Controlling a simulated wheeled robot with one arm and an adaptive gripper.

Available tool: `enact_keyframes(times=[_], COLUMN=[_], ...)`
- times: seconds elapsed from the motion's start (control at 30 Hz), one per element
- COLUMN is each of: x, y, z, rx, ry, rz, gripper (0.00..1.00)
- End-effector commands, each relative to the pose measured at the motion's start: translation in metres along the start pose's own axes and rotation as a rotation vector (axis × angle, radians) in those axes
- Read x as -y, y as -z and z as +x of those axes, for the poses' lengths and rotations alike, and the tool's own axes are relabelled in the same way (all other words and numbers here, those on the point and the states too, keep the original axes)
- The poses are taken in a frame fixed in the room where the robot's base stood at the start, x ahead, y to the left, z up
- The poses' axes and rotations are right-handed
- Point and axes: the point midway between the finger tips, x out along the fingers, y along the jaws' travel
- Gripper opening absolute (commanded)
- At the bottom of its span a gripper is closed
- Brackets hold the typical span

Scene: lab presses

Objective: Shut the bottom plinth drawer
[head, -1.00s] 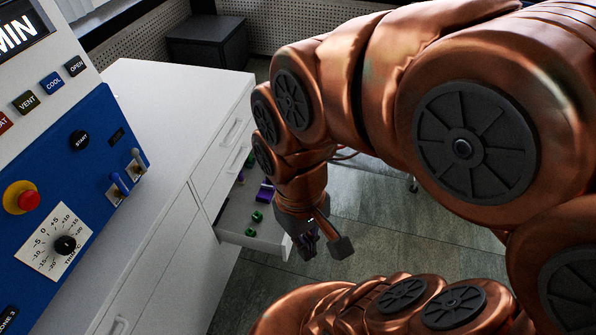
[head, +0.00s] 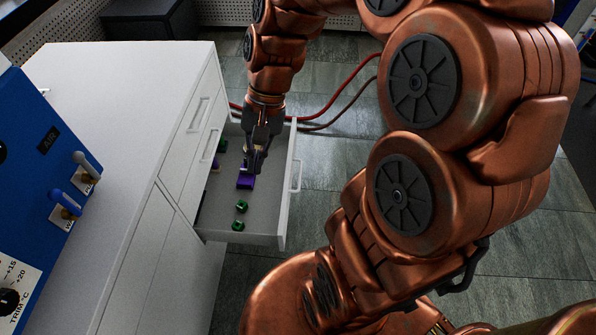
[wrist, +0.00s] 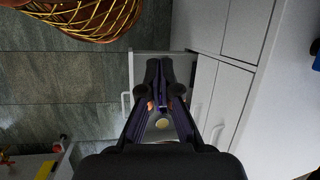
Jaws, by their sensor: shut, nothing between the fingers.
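The white drawer (head: 267,240) low in the white cabinet stands pulled out, its front panel and handle (head: 297,176) facing right in the head view. Green nuts (head: 241,206) and a purple piece (head: 246,182) lie on its grey floor. My gripper (head: 257,165) points down over the drawer's inside, behind the front panel; its fingers are shut and empty. I cannot tell how far its tips are above the floor. In the wrist view my gripper (wrist: 166,70) hides much of the drawer; the drawer's handle (wrist: 127,106) shows at left.
Closed drawer fronts (head: 199,125) sit above the open drawer. The white cabinet top (head: 130,85) and blue control panel (head: 40,150) are at left. Tiled floor (head: 330,200) is open right of the drawer. Red and dark hoses (head: 340,108) run behind it.

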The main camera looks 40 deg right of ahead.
Motion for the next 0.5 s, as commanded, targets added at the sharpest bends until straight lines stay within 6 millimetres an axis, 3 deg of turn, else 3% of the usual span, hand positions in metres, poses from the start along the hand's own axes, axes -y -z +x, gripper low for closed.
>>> enact_keyframes(times=[0.03,0.27,0.5], x=[-0.003,-0.014,-0.053], y=[0.021,0.103,0.195], z=[0.017,0.048,0.082], rx=[0.014,0.053,0.093], ry=[0.033,0.192,0.354], rz=[0.06,0.335,0.643], gripper=[0.0,0.0,0.0])
